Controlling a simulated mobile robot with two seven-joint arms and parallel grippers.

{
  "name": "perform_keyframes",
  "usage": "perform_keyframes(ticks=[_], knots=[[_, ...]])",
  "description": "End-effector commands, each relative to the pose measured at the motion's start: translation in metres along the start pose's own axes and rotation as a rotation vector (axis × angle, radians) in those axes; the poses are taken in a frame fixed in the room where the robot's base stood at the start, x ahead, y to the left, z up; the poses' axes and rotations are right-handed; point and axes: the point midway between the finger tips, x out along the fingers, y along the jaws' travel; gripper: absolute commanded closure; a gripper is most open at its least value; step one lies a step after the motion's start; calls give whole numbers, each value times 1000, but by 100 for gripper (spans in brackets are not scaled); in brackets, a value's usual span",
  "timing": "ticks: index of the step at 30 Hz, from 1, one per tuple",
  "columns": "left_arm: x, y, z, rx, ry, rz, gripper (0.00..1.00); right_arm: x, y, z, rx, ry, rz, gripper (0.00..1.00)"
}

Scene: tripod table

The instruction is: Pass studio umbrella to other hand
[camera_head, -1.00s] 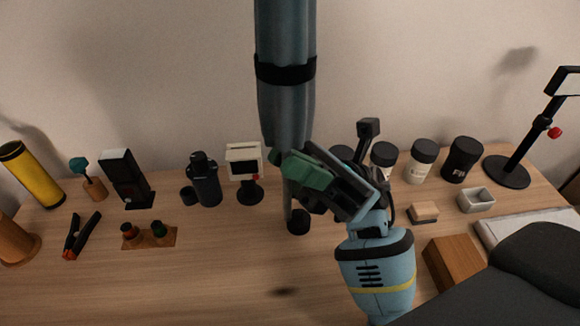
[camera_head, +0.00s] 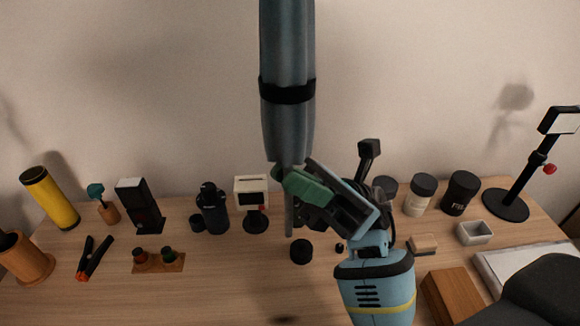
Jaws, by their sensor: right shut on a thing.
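The studio umbrella (camera_head: 287,120) is a long grey-blue closed umbrella with a black strap around it. It stands upright in the upper middle, and its top runs out of the picture. My right gripper (camera_head: 296,182) is shut on it near the lower end of the canopy, with green finger pads. A thin shaft (camera_head: 289,215) shows below the grip, above the table. My left gripper is not in view.
The wooden table (camera_head: 225,275) holds a yellow cylinder (camera_head: 50,198), a black bottle (camera_head: 212,208), a small cream device (camera_head: 251,190), dark-lidded jars (camera_head: 418,197), a black stand (camera_head: 506,204) and a wooden block (camera_head: 451,296). Bare table lies at the front middle.

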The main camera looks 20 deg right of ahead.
Motion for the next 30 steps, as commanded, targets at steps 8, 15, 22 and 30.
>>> perform_keyframes(ticks=[8,15,22,30], knots=[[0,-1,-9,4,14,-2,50,-8,-6,1,-29,0,-32,100],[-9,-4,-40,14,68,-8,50,-65,-32,-2,-230,0,-227,100],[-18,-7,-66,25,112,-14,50,-135,-42,-13,-457,-2,-446,100],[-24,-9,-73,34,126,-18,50,-182,-37,-24,-606,-2,-585,100]])
